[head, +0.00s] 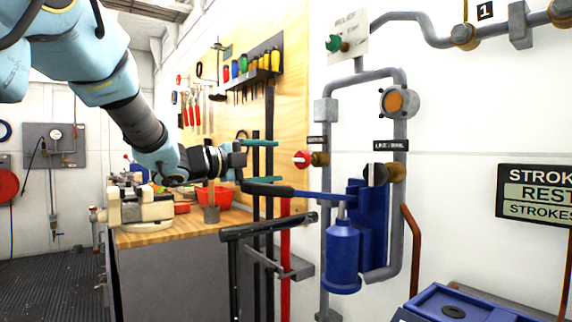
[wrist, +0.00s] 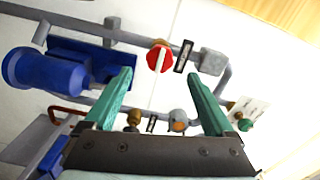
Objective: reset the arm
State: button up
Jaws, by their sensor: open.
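My gripper (head: 268,165) is open and empty, its two teal fingers well apart, in front of the wall with the pipework. In the wrist view my gripper (wrist: 158,78) has a red valve knob (wrist: 159,58) showing beyond and between its fingertips, apart from them. In the head view the red knob (head: 301,159) is just right of the fingers. My arm reaches from the upper left, bent down toward the pipes. The black grip of the pump lever (head: 268,189) appears just below the lower finger; I cannot tell whether they touch.
The blue hand pump (head: 342,255) stands right of the gripper, with grey pipes and a black knob (head: 376,174) above. A wooden workbench (head: 150,236) with a red bowl (head: 217,197) is at left. A tool board (head: 296,80) is behind. A strokes sign (head: 537,196) is at right.

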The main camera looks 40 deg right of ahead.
jog(key=shift+a, duration=0.9)
jog(key=w+a+f+n+t+y, duration=0.4)
jog(key=w+a+f+n+t, duration=0.15)
jog(key=w+a+n, duration=0.3)
jog(key=w+a+f+n+t+y, duration=0.3)
jog(key=w+a+f+n+t, duration=0.3)
jog(key=w+a, duration=0.25)
jog(key=a+f+n+y, duration=0.5)
jog(key=a+f+n, duration=0.1)
jog(key=a, duration=0.5)
jog(key=s+a+f+n+g+y, duration=0.2)
jog(key=s+a+f+n, duration=0.1)
jog(key=a+f, duration=0.25)
jog(key=s+a+f+n+g+y, duration=0.2)
jog(key=s+a+f+n+y, duration=0.15)
jog(key=a, duration=0.35)
jog(key=s+a+f+n+g, duration=0.2)
jog(key=s+a+f+n, duration=0.1)
jog(key=s, duration=0.4)
jog(key=s+a+f+n+g, duration=0.3)
jog(key=s+a, duration=0.1)
jog(key=s, duration=0.2)
notch_tip(320, 180, up, 16)
jog(key=p, duration=1.6)
jog(key=shift+s+d+r+p, duration=0.2)
jog(key=shift+s+r+p, duration=0.05)
jog(key=shift+s+p, duration=0.1)
